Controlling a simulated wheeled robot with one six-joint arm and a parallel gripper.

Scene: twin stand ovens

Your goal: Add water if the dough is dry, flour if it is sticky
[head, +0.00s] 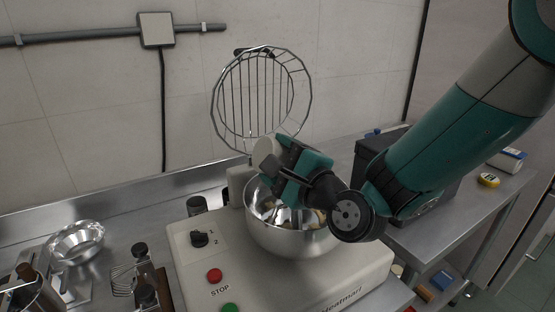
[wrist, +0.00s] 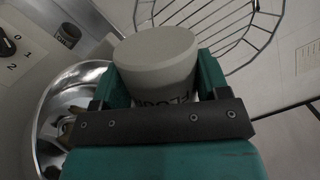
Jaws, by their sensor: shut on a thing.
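My gripper (head: 283,160) is shut on a pale cylindrical tub (head: 266,150), above the back of the steel mixer bowl (head: 287,240). The tub looks tilted in the head view. In the wrist view the tub (wrist: 157,52) sits between the green fingers of my gripper (wrist: 160,80), with partly hidden, upside-down lettering that seems to read FLOUR. The bowl (wrist: 83,82) shows at the left there. My gripper and wrist cover much of the bowl's inside, so I cannot tell the state of the dough.
The raised wire guard (head: 262,98) stands behind the bowl. The mixer body (head: 200,275) has a dial (head: 200,239) and a red stop button (head: 214,275). A small metal bowl (head: 76,242) is at the left. A dark box (head: 372,152) stands behind my arm.

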